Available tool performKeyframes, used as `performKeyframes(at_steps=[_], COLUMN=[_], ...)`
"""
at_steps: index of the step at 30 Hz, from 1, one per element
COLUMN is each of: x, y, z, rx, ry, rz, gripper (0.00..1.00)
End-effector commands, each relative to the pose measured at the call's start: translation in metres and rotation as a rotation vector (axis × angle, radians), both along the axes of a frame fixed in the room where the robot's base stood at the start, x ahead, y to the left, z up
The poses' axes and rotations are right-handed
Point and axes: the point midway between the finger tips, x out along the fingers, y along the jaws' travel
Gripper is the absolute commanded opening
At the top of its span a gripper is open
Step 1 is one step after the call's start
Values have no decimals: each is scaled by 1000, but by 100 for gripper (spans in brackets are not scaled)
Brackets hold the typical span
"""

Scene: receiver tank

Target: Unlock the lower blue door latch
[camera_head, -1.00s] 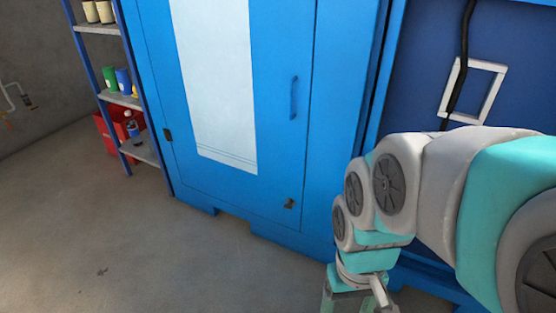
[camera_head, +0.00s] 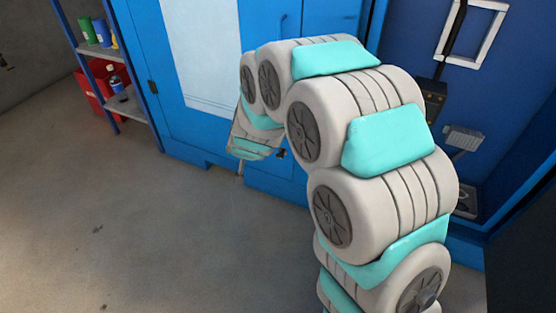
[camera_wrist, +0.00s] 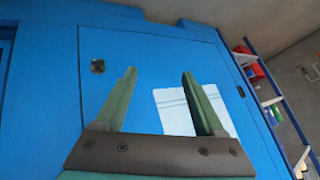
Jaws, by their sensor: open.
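The blue door (camera_head: 180,125) of the big blue cabinet is closed and has a white panel. Its small dark lower latch (camera_head: 281,153) sits near the lower right corner, just right of my wrist in the head view. In the wrist view the same latch (camera_wrist: 97,66) is up and left of my gripper (camera_wrist: 159,75), outside the two green fingers. The fingers are spread apart with nothing between them. The door face lies beyond them; contact cannot be seen. In the head view the fingers are mostly hidden by my wrist.
A shelf (camera_head: 130,108) with cans and a red bin (camera_head: 100,90) stands left of the cabinet. The concrete floor (camera_head: 150,230) in front is clear. An open blue compartment with dark equipment (camera_head: 433,95) is at right.

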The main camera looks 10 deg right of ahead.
Motion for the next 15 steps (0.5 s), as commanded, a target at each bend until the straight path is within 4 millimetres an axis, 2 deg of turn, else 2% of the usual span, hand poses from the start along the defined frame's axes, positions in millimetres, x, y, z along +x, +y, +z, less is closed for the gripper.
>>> performKeyframes(at_steps=[1, 6, 10, 15], x=[13, 51, 69, 82], y=[2, -4, -14, -33], z=[-16, -55, -84, -119], rx=[-11, -65, -129, -238], ry=[-27, -145, -234, -359], rz=[-30, -146, -230, -330], gripper=[71, 71, 71, 71])
